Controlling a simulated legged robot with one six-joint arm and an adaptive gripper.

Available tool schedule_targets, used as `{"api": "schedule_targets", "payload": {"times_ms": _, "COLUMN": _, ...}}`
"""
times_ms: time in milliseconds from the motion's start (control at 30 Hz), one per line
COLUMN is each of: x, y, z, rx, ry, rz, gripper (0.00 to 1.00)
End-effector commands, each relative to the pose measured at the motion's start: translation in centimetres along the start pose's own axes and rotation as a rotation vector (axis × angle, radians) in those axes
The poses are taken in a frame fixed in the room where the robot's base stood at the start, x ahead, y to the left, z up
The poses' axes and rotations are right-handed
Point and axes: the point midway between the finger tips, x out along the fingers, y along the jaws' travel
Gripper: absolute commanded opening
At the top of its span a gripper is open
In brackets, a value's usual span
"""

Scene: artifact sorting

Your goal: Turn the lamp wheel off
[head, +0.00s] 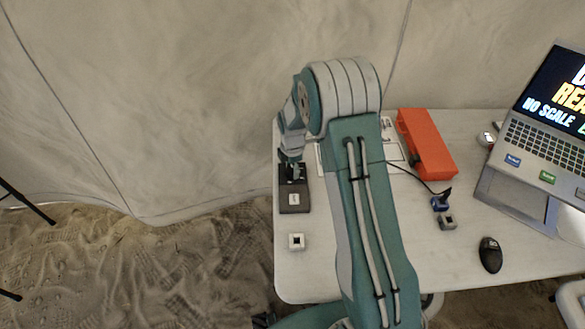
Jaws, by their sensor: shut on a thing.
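A dark box with a white label (293,199) lies near the left edge of the table. It may be the lamp's control box, but I cannot make out a wheel on it. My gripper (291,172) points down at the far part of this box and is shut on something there. The gripped part is small and hidden by the fingers, so I cannot tell its shape or setting. No lit lamp can be made out for certain.
My arm hides the table's middle.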

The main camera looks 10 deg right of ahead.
Motion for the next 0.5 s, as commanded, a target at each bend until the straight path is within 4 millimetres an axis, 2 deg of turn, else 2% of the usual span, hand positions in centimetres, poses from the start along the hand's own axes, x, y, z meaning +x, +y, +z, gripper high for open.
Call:
{"api": "schedule_targets", "payload": {"times_ms": 67, "x": -0.15, "y": 0.38, "z": -0.02, "rx": 0.0, "ry": -0.002, "rz": 0.012, "gripper": 0.08}}
{"api": "schedule_targets", "payload": {"times_ms": 100, "x": -0.15, "y": 0.38, "z": -0.02, "rx": 0.0, "ry": -0.002, "rz": 0.012, "gripper": 0.6}}
{"api": "schedule_targets", "payload": {"times_ms": 167, "x": -0.15, "y": 0.37, "z": -0.03, "rx": 0.0, "ry": -0.002, "rz": 0.012, "gripper": 0.87}}
{"api": "schedule_targets", "payload": {"times_ms": 200, "x": -0.14, "y": 0.34, "z": -0.03, "rx": 0.0, "ry": -0.001, "rz": 0.011, "gripper": 0.9}}
{"api": "schedule_targets", "payload": {"times_ms": 500, "x": -0.11, "y": 0.09, "z": -0.01, "rx": 0.001, "ry": -0.001, "rz": 0.005, "gripper": 0.9}}
